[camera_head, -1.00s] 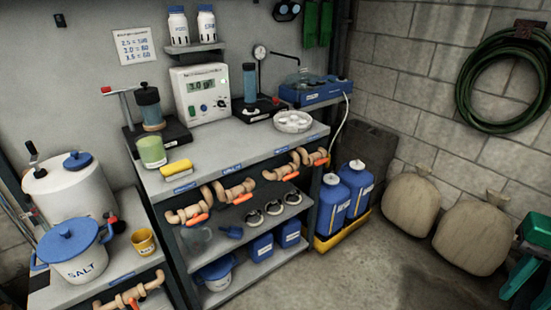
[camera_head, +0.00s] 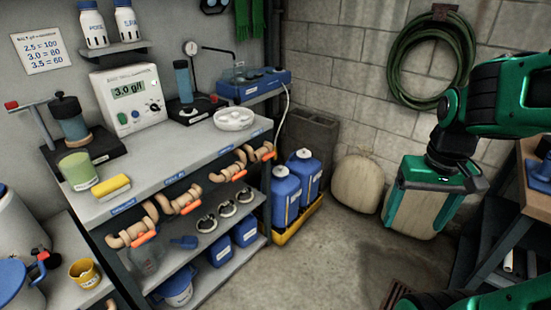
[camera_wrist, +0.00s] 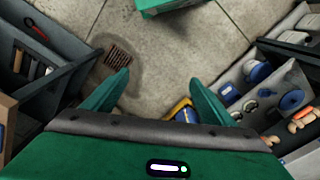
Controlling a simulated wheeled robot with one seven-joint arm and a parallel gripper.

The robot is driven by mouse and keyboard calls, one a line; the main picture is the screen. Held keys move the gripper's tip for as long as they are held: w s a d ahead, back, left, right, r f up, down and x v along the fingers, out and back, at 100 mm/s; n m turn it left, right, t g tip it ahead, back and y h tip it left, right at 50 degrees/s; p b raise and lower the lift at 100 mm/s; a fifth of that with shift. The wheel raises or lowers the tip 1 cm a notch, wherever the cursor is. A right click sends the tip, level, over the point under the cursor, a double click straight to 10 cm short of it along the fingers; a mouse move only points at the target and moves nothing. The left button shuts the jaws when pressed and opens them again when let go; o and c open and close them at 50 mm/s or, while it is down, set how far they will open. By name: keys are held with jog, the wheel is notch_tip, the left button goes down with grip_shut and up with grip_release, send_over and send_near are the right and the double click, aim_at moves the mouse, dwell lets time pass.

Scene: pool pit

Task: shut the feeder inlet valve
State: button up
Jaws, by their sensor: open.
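Several beige pipe valves with orange handles run along the front of the grey bench. One (camera_head: 130,234) is at the left, one (camera_head: 180,202) is right of it, and two more (camera_head: 226,172) (camera_head: 258,153) sit toward the far right end. Small blue labels lie on the bench edge above them; I cannot read which is the feeder inlet. My gripper (camera_head: 415,228) is open and empty at the right, pointing down and well apart from the valves. In the wrist view, its fingers (camera_wrist: 160,82) are spread over the floor; part of a valve (camera_wrist: 304,116) shows at the right edge.
Blue jugs (camera_head: 287,196) stand in a yellow tray (camera_head: 298,226) at the bench's right end. A sack (camera_head: 355,184) leans on the block wall. A dark rack (camera_head: 500,235) stands at the right. The concrete floor (camera_head: 300,275) between is clear.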

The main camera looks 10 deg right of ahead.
jog(key=w+f+n+t, duration=0.1)
jog(key=w+f+n, duration=0.25)
jog(key=w, duration=0.95)
jog(key=n+t+y, duration=0.8)
jog(key=t, duration=0.1)
send_near(270, 156)
jog(key=x, duration=0.8)
